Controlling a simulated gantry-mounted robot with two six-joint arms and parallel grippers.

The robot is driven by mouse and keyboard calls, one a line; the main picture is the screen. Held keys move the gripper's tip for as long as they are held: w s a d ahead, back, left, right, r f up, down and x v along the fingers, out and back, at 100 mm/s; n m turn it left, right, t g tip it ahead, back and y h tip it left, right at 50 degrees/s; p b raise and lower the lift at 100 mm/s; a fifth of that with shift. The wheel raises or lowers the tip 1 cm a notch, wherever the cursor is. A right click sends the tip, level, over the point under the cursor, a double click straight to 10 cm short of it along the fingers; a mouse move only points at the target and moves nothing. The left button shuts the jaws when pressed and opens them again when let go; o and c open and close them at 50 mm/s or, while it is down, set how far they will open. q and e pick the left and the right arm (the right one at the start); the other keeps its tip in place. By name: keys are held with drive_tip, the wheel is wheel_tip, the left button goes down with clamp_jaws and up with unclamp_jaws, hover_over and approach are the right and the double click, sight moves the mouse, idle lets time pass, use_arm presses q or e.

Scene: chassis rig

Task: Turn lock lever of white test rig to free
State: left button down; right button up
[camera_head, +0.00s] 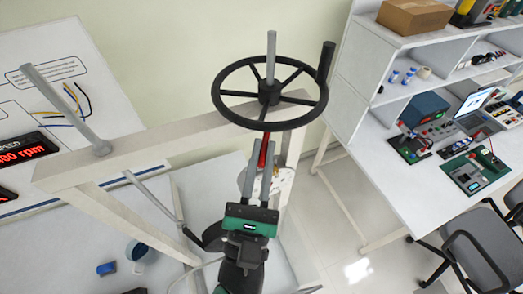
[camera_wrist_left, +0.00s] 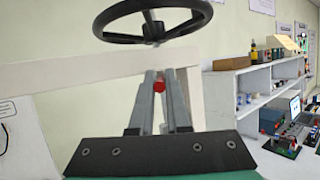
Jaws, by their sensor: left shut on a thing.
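The white test rig (camera_head: 185,137) has a pale beam frame with a black handwheel (camera_head: 268,92) on top; the handwheel also shows in the wrist view (camera_wrist_left: 152,18). A red lever (camera_head: 263,152) stands below the wheel, beside the rig's post. My left gripper (camera_head: 262,170) reaches up from below and is shut on the red lever, with one grey finger on each side. In the left wrist view, the lever's round red end (camera_wrist_left: 159,86) sits between the fingertips. The lever's lower part is hidden by the gripper. My right gripper is out of sight.
A grey rod (camera_head: 65,105) stands on the beam's left end.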

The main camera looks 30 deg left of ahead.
use_arm(q)
drive_tip(key=c, duration=0.9)
unclamp_jaws()
drive_tip(key=b+v, duration=0.3)
drive_tip(key=v, duration=0.8)
drive_tip(key=shift+s+f+b, duration=0.1)
drive_tip(key=shift+s+b, duration=0.15)
drive_tip(key=shift+b, duration=0.05)
